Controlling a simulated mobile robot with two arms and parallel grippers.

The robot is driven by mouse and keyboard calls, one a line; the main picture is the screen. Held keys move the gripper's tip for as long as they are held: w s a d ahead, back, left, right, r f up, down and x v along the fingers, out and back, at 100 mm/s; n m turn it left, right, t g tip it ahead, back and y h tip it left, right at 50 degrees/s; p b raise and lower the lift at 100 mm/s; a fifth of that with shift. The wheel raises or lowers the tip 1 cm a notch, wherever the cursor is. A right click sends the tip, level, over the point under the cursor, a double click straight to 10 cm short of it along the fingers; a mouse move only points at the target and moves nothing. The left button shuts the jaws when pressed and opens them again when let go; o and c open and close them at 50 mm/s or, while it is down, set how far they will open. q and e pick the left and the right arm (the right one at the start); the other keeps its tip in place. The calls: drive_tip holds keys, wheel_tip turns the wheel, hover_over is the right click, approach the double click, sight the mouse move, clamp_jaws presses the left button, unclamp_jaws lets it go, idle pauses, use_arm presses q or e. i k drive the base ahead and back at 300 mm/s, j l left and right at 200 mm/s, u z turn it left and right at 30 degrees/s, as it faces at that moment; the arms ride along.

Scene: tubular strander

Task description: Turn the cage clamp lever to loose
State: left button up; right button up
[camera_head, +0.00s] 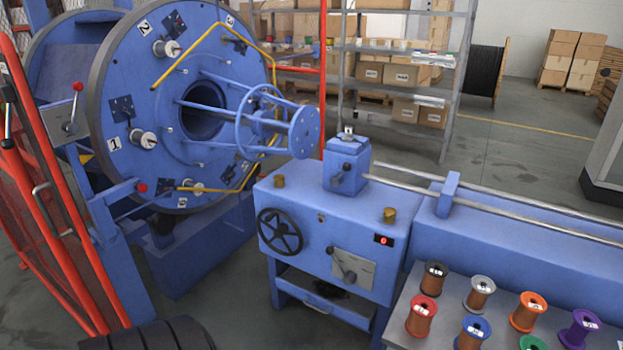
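A lever with a red knob (78,88) stands upright on a pale plate (64,121) at the left, beside the big blue cage disc (118,75). A second red-knobbed lever (142,187) lies nearly level, low at the disc's left edge. I cannot read which of the two is the cage clamp lever, nor any loose or clamped marking. The disc carries numbered stations and a central opening. Neither of my grippers is in view.
Red guard frames (40,165) stand at the left. A blue cabinet (290,225) with a black handwheel (280,232) and another lever (340,265) stands mid-view. A grey table (398,318) holds several spools. Shelving (462,75) stands behind, with open floor (520,150) to its right.

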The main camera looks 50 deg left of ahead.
sight(337, 180)
drive_tip(key=u, duration=1.55)
